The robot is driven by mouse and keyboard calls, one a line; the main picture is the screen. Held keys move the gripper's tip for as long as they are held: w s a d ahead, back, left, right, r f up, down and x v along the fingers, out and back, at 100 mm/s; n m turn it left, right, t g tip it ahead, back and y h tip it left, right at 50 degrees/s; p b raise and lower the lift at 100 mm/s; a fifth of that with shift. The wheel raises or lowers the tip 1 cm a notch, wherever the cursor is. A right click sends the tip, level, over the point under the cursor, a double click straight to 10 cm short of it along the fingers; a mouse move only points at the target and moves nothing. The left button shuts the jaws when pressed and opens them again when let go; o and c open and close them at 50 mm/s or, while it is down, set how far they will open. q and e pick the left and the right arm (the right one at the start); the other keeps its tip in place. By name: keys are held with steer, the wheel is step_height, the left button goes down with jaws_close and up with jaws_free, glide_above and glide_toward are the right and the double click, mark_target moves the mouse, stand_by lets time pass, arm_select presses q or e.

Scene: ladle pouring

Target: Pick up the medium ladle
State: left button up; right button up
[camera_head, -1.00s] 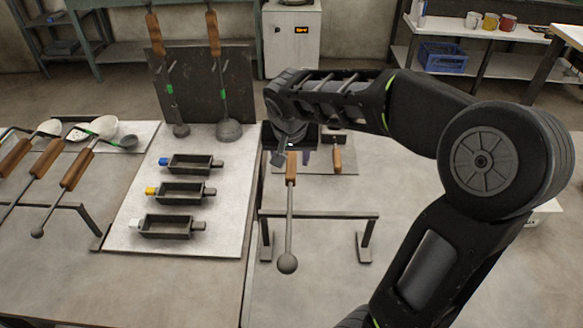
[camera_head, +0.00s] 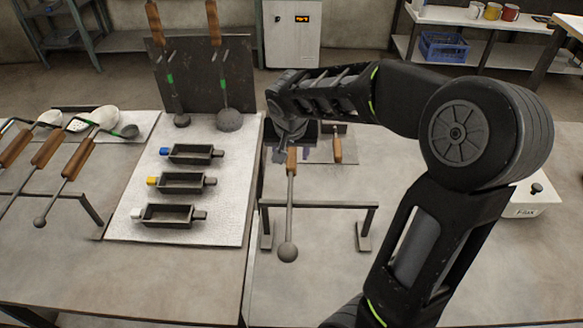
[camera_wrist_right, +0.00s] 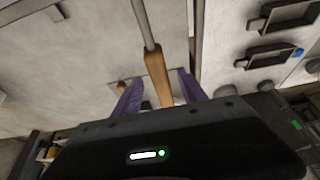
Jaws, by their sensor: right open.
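A ladle with a wooden handle (camera_head: 292,160), a thin grey shaft and a round grey end (camera_head: 288,252) rests across a low metal stand (camera_head: 330,205). I cannot tell from size alone whether it is the medium one. My right gripper (camera_head: 291,151) is at the far end of its handle, partly hidden by my arm. In the right wrist view, the open purple fingers (camera_wrist_right: 161,93) stand on either side of the wooden handle (camera_wrist_right: 156,72), with gaps visible. Two more ladles (camera_head: 228,120) lean on a dark board at the back. My left gripper is not in view.
Three moulds with blue, yellow and white ends (camera_head: 183,183) lie on a pale sheet left of the stand. Several wooden-handled tools (camera_head: 45,150) rest on a left rack. Another wooden handle (camera_head: 337,149) lies beside the ladle. The tabletop in front is clear.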

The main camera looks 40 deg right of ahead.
steer(key=p+x, duration=0.1)
steer(key=x, duration=0.4)
steer(key=shift+s+a, duration=0.1)
steer(key=shift+c, duration=0.2)
jaws_close()
stand_by(0.5)
stand_by(0.6)
steer(key=shift+r, duration=0.15)
stand_by(0.4)
